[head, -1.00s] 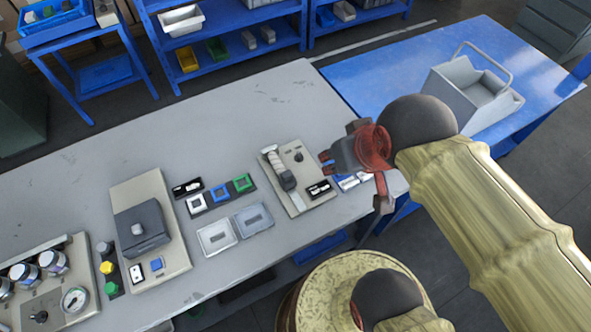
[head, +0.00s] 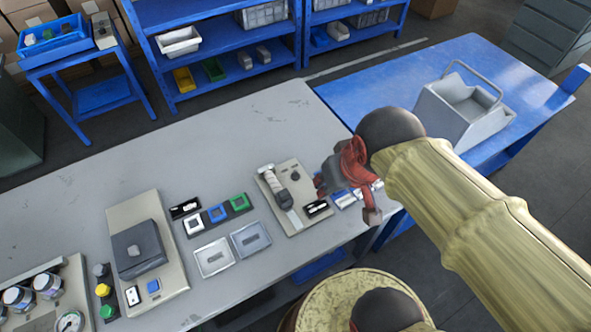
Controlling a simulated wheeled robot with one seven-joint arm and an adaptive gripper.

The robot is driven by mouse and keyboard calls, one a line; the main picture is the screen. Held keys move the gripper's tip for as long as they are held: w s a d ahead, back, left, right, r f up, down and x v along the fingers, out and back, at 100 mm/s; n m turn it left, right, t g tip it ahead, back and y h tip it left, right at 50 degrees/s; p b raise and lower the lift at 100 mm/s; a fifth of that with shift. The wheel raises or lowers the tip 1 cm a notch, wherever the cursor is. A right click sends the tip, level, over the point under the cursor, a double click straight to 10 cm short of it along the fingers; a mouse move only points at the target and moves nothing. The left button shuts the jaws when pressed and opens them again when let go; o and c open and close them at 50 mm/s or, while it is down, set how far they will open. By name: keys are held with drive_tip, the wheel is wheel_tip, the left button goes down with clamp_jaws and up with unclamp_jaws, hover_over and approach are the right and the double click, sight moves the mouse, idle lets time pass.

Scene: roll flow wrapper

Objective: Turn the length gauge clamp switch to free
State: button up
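A beige board (head: 312,221) near the right end of the grey bench carries a gauge-like device (head: 282,197) with a light handle, a dark body and a metal strip. A small black knob (head: 295,176) stands on the board's upper right. A black label or switch with white marks (head: 316,208) sits at its lower right. I cannot tell which of these is the clamp switch, nor its setting. My gripper (head: 322,186) hangs at the board's right edge, right of the knob and above the black piece. Its fingers are dark and small, so its opening is unclear.
Several small white pieces (head: 343,199) lie right of the board, partly behind my gripper. Left of it are two metal trays (head: 250,239), coloured square frames (head: 217,213) and a grey boxed device (head: 138,249). A blue table (head: 400,76) with a grey bin (head: 462,112) stands behind.

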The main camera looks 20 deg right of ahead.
drive_tip(key=w+f+g+p, duration=0.2)
drive_tip(key=w+f+g, duration=0.2)
drive_tip(key=w+f, duration=0.6)
drive_tip(key=m, duration=0.3)
hover_over(295, 172)
drive_tip(key=shift+g, duration=0.3)
drive_tip(key=f, duration=1.2)
drive_tip(key=shift+s+d+f, duration=0.1)
drive_tip(key=shift+s+f, duration=0.05)
drive_tip(key=shift+s, duration=0.1)
drive_tip(key=shift+w+r+m, duration=0.2)
drive_tip(key=shift+w+m, duration=0.1)
drive_tip(key=shift+w, duration=0.05)
drive_tip(key=shift+s+f, duration=0.1)
drive_tip(key=shift+f, duration=0.1)
wheel_tip(295, 172, down, 7)
drive_tip(key=shift+f+b, duration=0.15)
drive_tip(key=shift+b, duration=0.6)
clamp_jaws()
